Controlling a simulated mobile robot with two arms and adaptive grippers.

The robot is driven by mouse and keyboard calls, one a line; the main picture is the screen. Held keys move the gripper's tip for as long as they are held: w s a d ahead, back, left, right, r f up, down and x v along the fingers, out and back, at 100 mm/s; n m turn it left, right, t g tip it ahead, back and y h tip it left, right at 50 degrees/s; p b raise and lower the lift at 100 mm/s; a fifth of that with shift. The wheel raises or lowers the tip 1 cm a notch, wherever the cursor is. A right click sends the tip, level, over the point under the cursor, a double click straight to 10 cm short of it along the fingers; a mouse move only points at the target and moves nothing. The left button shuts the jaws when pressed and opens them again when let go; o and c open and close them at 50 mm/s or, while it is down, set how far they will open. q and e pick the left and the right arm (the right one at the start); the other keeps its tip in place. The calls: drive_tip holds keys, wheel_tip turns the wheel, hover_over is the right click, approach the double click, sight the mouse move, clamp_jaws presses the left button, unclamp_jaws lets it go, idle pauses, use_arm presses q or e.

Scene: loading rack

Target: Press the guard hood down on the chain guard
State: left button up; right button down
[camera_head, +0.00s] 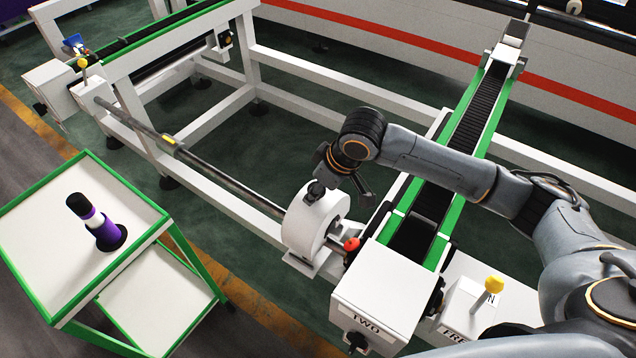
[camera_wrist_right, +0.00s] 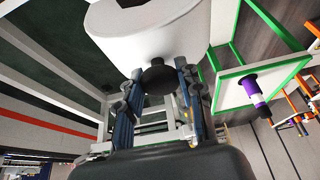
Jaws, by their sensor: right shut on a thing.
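The guard hood (camera_head: 303,226) is a white rounded housing over the end of a long shaft in the head view. A black knob (camera_head: 315,190) stands on its top. My right gripper (camera_head: 323,187) comes down from above and is shut on this knob. In the right wrist view the knob (camera_wrist_right: 158,78) sits between the two fingers, with the white hood (camera_wrist_right: 150,35) close beyond it. The white foot of the chain guard (camera_head: 308,264) shows below the hood. I cannot tell whether there is a gap between hood and guard. My left gripper is not in view.
A red knob (camera_head: 352,244) is just right of the hood. The white box marked TWO (camera_head: 385,295) and a green-edged conveyor (camera_head: 468,135) stand to the right. A yellow-knobbed lever (camera_head: 494,285) is farther right. A green-rimmed cart (camera_head: 45,262) carries a purple and white object (camera_head: 98,224).

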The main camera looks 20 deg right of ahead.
sight(322, 200)
wheel_tip(322, 200, down, 2)
drive_tip(key=shift+f+b, duration=0.1)
drive_tip(key=shift+b, duration=0.3)
drive_tip(key=shift+f, duration=0.95)
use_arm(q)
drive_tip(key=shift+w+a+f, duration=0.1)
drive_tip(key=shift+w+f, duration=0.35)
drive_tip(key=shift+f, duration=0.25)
use_arm(e)
drive_tip(key=shift+f, duration=1)
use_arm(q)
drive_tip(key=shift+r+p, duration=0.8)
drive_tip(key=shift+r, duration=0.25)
use_arm(e)
drive_tip(key=shift+r, duration=0.1)
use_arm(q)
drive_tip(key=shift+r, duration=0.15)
use_arm(e)
drive_tip(key=shift+f, duration=0.5)
use_arm(q)
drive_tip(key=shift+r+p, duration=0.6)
drive_tip(key=shift+p, duration=0.15)
use_arm(e)
drive_tip(key=shift+f, duration=0.25)
